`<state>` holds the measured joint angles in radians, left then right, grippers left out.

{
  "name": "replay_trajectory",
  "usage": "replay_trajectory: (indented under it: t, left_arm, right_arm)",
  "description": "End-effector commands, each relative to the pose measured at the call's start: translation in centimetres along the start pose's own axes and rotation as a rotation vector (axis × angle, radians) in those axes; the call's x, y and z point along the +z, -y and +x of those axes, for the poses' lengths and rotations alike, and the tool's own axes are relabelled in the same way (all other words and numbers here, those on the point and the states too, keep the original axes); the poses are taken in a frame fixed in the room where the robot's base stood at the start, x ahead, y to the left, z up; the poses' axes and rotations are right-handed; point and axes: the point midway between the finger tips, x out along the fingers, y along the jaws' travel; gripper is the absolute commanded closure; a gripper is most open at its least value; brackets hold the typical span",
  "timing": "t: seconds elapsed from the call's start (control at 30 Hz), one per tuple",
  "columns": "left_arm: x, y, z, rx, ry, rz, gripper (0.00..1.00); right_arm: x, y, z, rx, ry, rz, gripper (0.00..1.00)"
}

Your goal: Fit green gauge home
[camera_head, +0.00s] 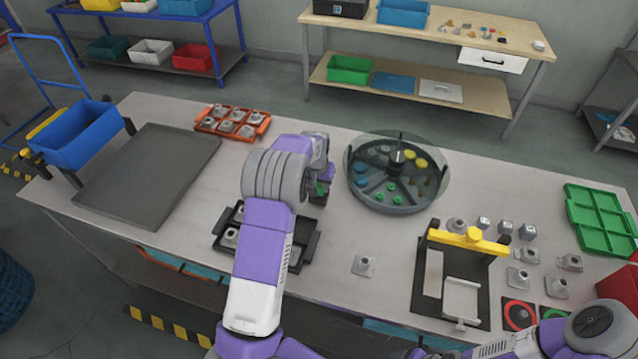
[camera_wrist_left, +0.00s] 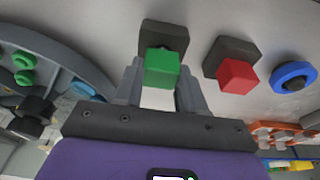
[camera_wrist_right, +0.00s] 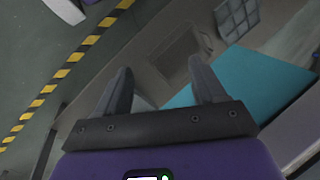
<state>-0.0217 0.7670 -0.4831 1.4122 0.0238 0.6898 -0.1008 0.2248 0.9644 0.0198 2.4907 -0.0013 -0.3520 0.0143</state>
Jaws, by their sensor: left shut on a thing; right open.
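The green gauge (camera_wrist_left: 162,68) is a small green block between the fingertips of my left gripper (camera_wrist_left: 160,85), which is shut on it. A dark square block (camera_wrist_left: 164,36) shows just beyond it; I cannot tell if the gauge sits in it or is apart. Beside it, a red block (camera_wrist_left: 238,76) stands on a similar dark block (camera_wrist_left: 230,51). In the head view my left gripper (camera_head: 321,192) is mostly hidden by its own wrist, left of the round divided tray, with a bit of green showing. My right gripper (camera_wrist_right: 160,88) is open and empty, away from the gauge.
The round clear-walled tray (camera_head: 355,190) stands close right of my left gripper. A dark tray (camera_head: 306,245) lies below it and an orange tray (camera_head: 206,125) behind left. A yellow-topped frame (camera_head: 468,240) stands right. A blue ring (camera_wrist_left: 294,77) lies beyond the red block.

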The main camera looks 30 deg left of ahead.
Motion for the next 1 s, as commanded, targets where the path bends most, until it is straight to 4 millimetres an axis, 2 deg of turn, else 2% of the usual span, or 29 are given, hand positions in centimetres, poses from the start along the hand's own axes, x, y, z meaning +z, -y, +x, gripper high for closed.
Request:
replay_trajectory:
  t: [1.0]
  left_arm:
    - [0.14,-0.01,0.64,0.0,0.0,0.0,0.91]
  right_arm:
    - [-0.02,-0.17,0.46,0.0,0.0,0.0,0.31]
